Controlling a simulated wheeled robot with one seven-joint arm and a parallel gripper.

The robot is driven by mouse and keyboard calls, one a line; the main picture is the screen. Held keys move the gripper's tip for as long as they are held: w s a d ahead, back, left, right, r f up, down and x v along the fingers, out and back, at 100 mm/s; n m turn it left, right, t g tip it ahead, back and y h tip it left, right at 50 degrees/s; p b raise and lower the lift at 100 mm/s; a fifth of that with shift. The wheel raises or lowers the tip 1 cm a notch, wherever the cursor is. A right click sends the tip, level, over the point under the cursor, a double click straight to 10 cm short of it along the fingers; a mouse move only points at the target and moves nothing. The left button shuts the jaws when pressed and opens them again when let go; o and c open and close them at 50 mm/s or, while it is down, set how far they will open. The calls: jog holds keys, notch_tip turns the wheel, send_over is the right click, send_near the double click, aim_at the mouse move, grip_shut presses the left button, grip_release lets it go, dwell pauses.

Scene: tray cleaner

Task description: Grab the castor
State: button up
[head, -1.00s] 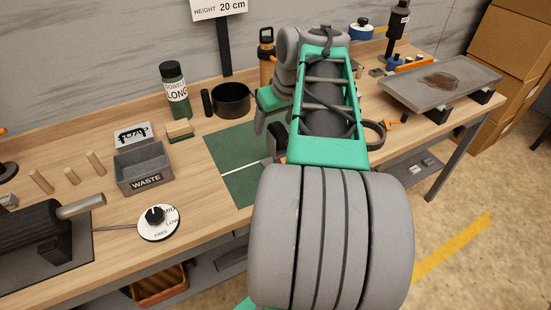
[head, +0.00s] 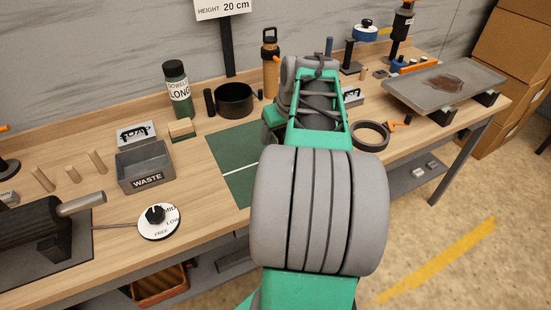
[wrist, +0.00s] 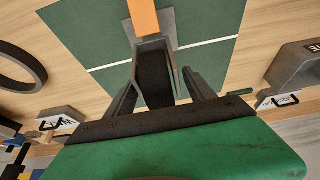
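What looks like the castor, a dark wheel in a grey fork (wrist: 155,76) with a grey plate (wrist: 163,27), shows in the wrist view over the green mat (wrist: 210,45). An orange strip (wrist: 143,18) runs from the plate to the top edge. My gripper (wrist: 163,85) has its dark fingers apart, one on each side of the wheel. Green mat shows between the wheel and the right finger, so it looks open and not clamped. In the head view my arm hides the gripper and the castor; part of the mat (head: 232,160) shows.
A waste bin (head: 145,168) and a dial (head: 159,221) stand left of the mat. A dark pot (head: 235,100) and a towel bottle (head: 177,90) stand behind. A black ring (head: 370,136) and a stained tray (head: 446,84) are to the right.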

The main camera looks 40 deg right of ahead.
grip_shut()
dwell(0.5)
jog(key=shift+r, duration=0.1)
